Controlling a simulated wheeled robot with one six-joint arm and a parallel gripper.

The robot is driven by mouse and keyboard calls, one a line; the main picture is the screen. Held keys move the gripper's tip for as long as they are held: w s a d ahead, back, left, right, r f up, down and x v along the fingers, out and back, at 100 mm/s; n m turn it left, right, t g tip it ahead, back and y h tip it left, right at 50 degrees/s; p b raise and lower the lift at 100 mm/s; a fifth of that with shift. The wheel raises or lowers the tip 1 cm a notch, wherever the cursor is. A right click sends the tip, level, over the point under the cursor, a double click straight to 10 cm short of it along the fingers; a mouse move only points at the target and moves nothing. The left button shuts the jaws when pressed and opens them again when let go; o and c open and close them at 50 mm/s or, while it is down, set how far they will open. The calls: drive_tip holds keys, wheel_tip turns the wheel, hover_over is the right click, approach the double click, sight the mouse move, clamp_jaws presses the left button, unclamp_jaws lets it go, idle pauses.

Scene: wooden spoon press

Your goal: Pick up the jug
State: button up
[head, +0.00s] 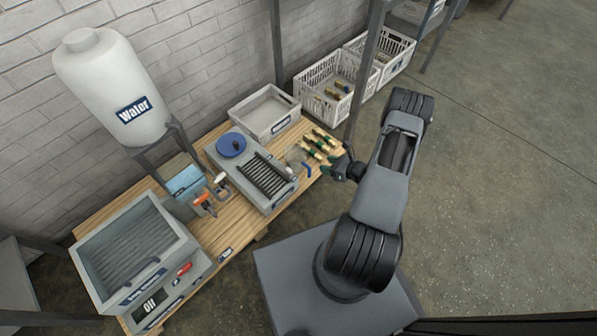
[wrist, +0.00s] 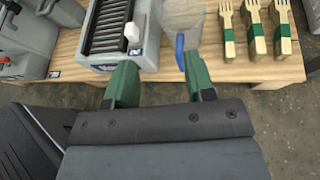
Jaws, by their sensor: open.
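The jug is a clear container with a blue handle. In the wrist view the jug (wrist: 183,18) stands on the wooden table just beyond my fingers, its top cut off by the frame edge. Its blue handle (wrist: 180,50) faces my gripper and shows between the two green fingertips, close to the right one. In the head view the jug (head: 296,156) sits between the grey ridged unit and the bundles of wooden forks. My gripper (wrist: 157,82) is open and empty; in the head view it is at the table's right end (head: 331,171). I cannot tell whether a finger touches the handle.
Bundles of wooden forks (wrist: 256,25) with green bands lie right of the jug. The grey ridged unit (wrist: 88,59) is close on the left, with a white piece (wrist: 132,32) on its edge. The wooden table (head: 236,229) ends just below my fingers; open floor (head: 490,170) lies right.

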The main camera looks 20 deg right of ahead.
sight(307, 165)
wheel_tip(307, 165, down, 7)
drive_tip(key=d+m+t+h+b, duration=0.1)
drive_tip(key=m+h+b, duration=0.1)
drive_tip(key=m, duration=0.1)
drive_tip(key=shift+a+b+x, duration=0.15)
drive_tip(key=shift+b+x, duration=1.15)
drive_tip(key=shift+x, duration=1.5)
drive_tip(key=shift+a+b+x, duration=0.15)
drive_tip(key=shift+b+x, duration=1.15)
drive_tip(key=shift+x, duration=1.55)
drive_tip(key=shift+w+a+f, duration=0.1)
drive_tip(key=shift+w+a, duration=0.05)
clamp_jaws()
